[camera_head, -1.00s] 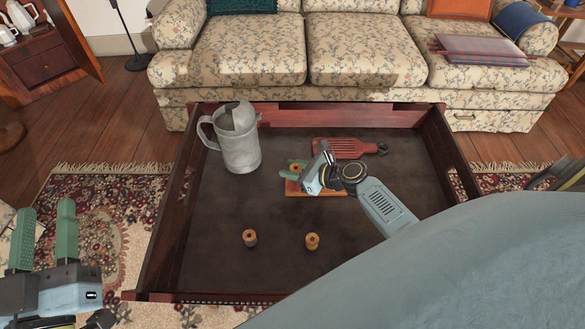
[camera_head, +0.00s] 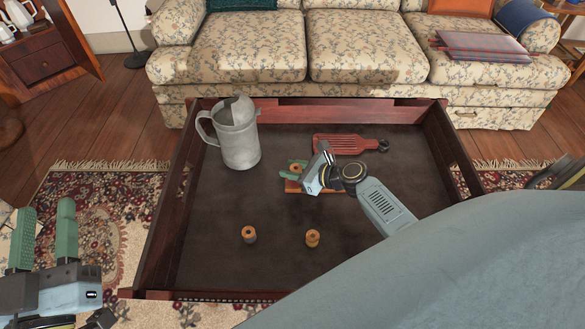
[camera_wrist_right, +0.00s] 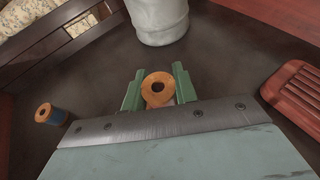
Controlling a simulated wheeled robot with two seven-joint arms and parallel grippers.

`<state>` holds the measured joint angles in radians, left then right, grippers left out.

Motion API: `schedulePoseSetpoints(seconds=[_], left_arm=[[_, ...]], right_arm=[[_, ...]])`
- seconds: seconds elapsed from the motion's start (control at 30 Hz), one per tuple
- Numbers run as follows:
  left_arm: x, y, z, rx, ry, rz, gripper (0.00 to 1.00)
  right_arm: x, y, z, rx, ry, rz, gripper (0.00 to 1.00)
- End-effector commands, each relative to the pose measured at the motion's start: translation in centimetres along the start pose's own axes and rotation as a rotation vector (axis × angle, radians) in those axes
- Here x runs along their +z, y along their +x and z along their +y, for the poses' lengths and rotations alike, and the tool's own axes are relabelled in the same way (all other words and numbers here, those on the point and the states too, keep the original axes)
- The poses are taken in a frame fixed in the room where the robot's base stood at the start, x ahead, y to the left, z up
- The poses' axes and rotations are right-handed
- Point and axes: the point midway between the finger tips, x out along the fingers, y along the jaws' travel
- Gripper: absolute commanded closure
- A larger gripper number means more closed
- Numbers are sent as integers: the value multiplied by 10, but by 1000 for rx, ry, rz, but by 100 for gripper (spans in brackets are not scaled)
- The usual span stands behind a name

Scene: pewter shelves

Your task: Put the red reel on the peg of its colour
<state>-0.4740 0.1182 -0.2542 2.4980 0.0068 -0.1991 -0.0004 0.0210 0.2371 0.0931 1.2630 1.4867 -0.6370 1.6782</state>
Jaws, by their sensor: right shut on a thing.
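My right gripper (camera_head: 296,170) is shut on a reel with an orange wooden end. The wrist view shows this reel (camera_wrist_right: 158,99) upright between the two green fingers, its centre hole facing up. Its thread colour is mostly hidden. In the head view, the gripper is over a small orange-brown board (camera_head: 330,189). My wrist hides much of the board, and I see no pegs clearly. I cannot tell whether the reel is on a peg or above it. My left gripper (camera_head: 42,233) is open and empty at the far left, outside the tray.
The tray's front middle is otherwise clear. A floral sofa (camera_head: 365,50) stands behind.

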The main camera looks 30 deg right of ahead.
Motion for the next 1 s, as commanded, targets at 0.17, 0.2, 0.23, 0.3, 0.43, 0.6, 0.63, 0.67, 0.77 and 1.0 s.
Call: schedulePoseSetpoints(seconds=[0.17,0.2,0.23,0.3,0.43,0.6,0.63,0.67,0.77,1.0], left_arm=[[4,-1,0,0,0,0,64],[4,-1,0,0,0,0,64],[5,-1,0,0,0,0,64],[6,-2,0,0,0,0,64],[6,-2,0,0,0,0,64],[6,-1,0,0,0,0,64],[6,-1,0,0,0,0,64],[6,-1,0,0,0,0,64],[6,-1,0,0,0,0,64],[-4,1,0,0,0,0,64]], right_arm=[[-4,2,0,0,0,-1,93],[-4,2,0,0,0,-1,93],[-5,2,0,0,0,-1,93],[-6,3,0,0,0,-1,93],[-7,3,0,0,0,0,62],[-7,3,0,0,1,1,46],[-7,3,0,0,1,1,46],[-7,3,0,0,1,1,46],[-8,3,0,1,1,2,46],[-7,-15,0,-1,1,4,46]])
